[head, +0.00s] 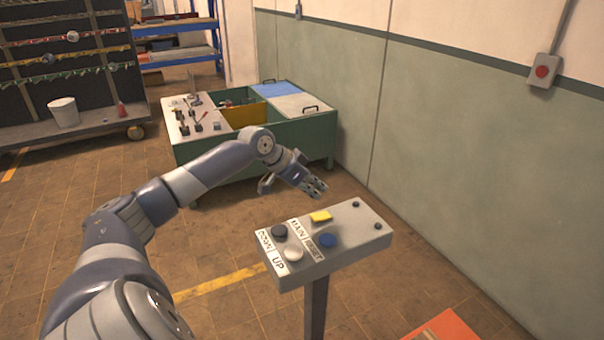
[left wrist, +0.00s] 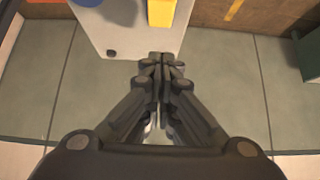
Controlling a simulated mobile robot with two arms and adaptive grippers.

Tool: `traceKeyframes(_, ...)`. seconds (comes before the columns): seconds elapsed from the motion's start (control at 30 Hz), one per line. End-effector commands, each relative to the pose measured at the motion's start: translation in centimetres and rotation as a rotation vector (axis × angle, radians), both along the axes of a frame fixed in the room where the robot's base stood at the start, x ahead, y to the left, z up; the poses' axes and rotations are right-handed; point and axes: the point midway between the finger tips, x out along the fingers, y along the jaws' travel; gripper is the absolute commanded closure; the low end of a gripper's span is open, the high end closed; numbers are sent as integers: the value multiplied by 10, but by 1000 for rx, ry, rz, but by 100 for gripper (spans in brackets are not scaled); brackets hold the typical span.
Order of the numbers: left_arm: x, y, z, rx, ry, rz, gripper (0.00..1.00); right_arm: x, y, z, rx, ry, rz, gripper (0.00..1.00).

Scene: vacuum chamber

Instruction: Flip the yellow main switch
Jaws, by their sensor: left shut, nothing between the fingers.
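The yellow main switch (head: 320,216) sits on the sloped top of a grey control panel (head: 352,228) on a post, by a MAIN label. In the left wrist view the switch (left wrist: 161,12) shows at the top edge, just beyond the fingertips, partly cut off by the frame. My left gripper (head: 318,189) is above and slightly behind the switch in the head view; no contact with it is visible. In the left wrist view the gripper's fingers (left wrist: 162,62) are together, with nothing between them. My right gripper is in neither view.
A black button (head: 279,230), a white button (head: 293,253) and a blue button (head: 328,240) are close to the switch. A green cabinet (head: 255,155) stands behind. A green and white wall (head: 450,130) runs along the right. The tiled floor at left is mostly clear.

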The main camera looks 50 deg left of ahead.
Motion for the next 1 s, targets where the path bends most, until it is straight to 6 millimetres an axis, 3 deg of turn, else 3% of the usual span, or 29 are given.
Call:
traceKeyframes(0.1, -14, 4, 13, 5, 3, -2, 100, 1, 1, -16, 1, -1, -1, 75)
traceKeyframes(0.47, -34, 10, 46, -1, 2, 1, 100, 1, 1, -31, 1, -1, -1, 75)
traceKeyframes(1.0, -38, 10, 55, -2, 2, -1, 100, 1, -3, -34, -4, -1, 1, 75)
